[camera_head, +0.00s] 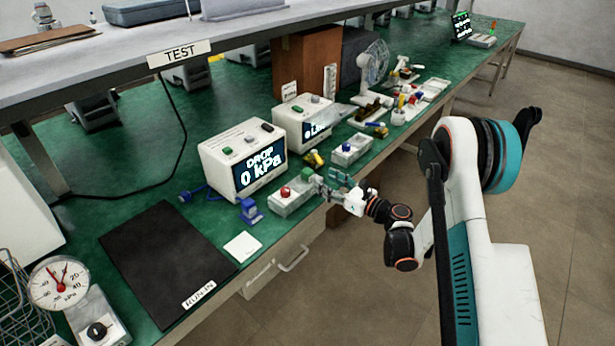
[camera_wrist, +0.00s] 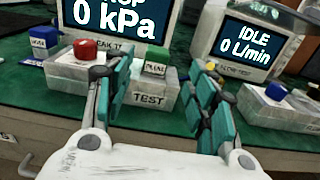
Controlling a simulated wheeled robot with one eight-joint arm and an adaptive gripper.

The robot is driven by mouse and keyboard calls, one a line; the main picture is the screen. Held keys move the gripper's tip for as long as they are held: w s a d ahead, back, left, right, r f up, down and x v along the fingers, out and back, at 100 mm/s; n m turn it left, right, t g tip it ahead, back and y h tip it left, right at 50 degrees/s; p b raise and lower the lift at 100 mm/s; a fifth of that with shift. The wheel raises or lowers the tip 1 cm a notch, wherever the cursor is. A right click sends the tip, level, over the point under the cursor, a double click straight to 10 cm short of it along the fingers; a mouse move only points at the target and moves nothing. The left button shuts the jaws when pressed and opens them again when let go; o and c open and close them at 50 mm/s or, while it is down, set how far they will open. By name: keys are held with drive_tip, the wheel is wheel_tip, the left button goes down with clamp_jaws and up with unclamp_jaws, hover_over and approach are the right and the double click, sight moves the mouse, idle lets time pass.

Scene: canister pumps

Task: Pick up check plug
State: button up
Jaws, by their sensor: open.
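My gripper (camera_head: 322,184) is open at the front edge of the green bench. In the wrist view my gripper (camera_wrist: 160,85) has its fingers spread to left and right, with the piece framed between them and farther off. I see no contact. The left finger partly covers the box.
A red knob (camera_wrist: 87,49) sits left of the fingers, near a blue-topped block (camera_wrist: 43,37). The kPa display (camera_head: 243,160) stands behind. A box with a blue part (camera_wrist: 276,92) is at right. A black mat (camera_head: 165,260) lies on the bench.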

sight(311, 174)
drive_tip(key=x, duration=0.2)
drive_tip(key=shift+w+a+f+b, duration=0.2)
drive_tip(key=shift+w+a+b, duration=0.05)
drive_tip(key=shift+b, duration=0.05)
drive_tip(key=shift+r+b+x, duration=0.15)
drive_tip(key=shift+b+x, duration=0.5)
drive_tip(key=shift+x, duration=0.85)
drive_tip(key=shift+r+b+x, duration=0.15)
drive_tip(key=shift+b+x, duration=0.45)
drive_tip(key=shift+x, duration=0.9)
drive_tip(key=shift+s+a, duration=0.1)
drive_tip(key=shift+s, duration=0.05)
drive_tip(key=c, duration=1.2)
